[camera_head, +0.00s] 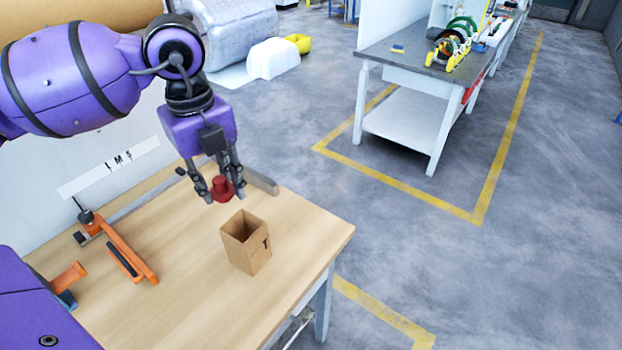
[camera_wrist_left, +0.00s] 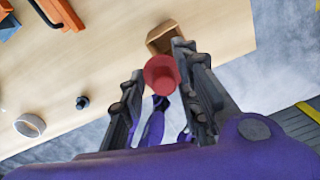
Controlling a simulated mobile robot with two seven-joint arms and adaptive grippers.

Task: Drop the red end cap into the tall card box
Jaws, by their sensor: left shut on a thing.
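The red end cap (camera_head: 222,188) is held between the fingers of my left gripper (camera_head: 227,190), above the wooden table. It also shows in the left wrist view (camera_wrist_left: 162,74), between the two fingers. The tall card box (camera_head: 246,242) stands upright on the table near its right edge, with its open top facing up. In the head view the box is just below and to the right of the cap. In the left wrist view the box (camera_wrist_left: 160,42) is partly hidden behind the cap and a finger. My right gripper is not in view.
A ring (camera_wrist_left: 30,125) and a small dark knob (camera_wrist_left: 82,102) show in the left wrist view. The table is clear around the box.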

